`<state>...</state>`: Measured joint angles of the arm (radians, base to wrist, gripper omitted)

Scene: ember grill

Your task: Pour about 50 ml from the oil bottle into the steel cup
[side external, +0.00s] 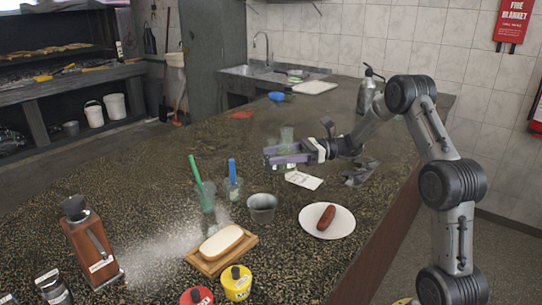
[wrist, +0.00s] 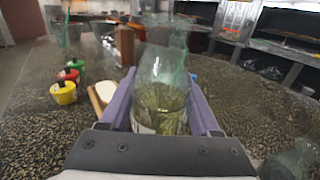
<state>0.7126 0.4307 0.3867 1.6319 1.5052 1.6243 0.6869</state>
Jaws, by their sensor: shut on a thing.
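My gripper (side external: 268,156), with purple fingers, is shut on the oil bottle. The bottle is clear glass with yellow-green liquid in its lower part, and stands between the fingers in the wrist view (wrist: 162,85). Its clear top shows above the fingers in the side view (side external: 287,134); it looks about upright. Whether its base touches the counter is hard to tell. The steel cup (side external: 262,207) stands upright on the counter, nearer the camera and apart from the gripper. I cannot make out the cup in the wrist view.
Glasses with a green (side external: 206,198) and a blue item (side external: 233,187) stand left of the cup. A plate (side external: 343,222) with a sausage is at its right. A bread board (side external: 208,264), red and yellow pots (side external: 237,284) and a brown dispenser (side external: 89,245) are nearer. Paper (side external: 304,180) lies near the gripper.

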